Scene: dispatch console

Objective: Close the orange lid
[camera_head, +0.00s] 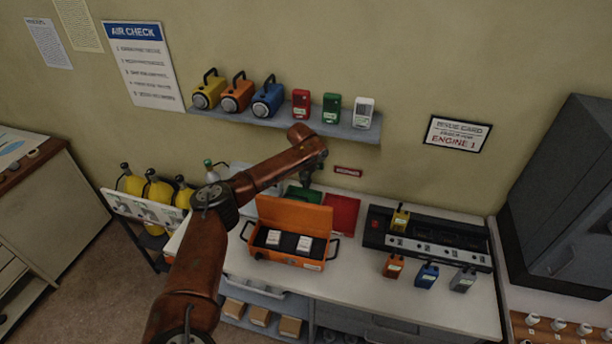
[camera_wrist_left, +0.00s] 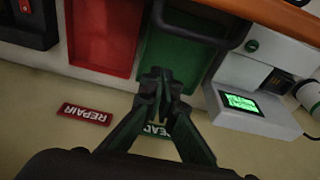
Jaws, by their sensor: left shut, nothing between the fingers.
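The orange case (camera_head: 289,258) stands on the white counter with its orange lid (camera_head: 294,212) raised at the back. Two white packs (camera_head: 304,243) lie in its dark inside. In the left wrist view an edge of orange (camera_wrist_left: 275,14), apparently the lid, crosses the upper right. My left arm reaches over from the left, and my left gripper (camera_head: 306,178) points down behind the lid, apart from it as far as I can tell. In the left wrist view its fingertips (camera_wrist_left: 160,76) are together and empty, over the green tray (camera_wrist_left: 172,58). My right gripper is not in view.
A red tray (camera_head: 342,214) lies right of the lid. A black charging rack (camera_head: 425,238) with radios stands farther right. A wall shelf (camera_head: 285,121) with lamps and small devices hangs above my wrist. A device with a lit green screen (camera_wrist_left: 241,104) stands beside the green tray.

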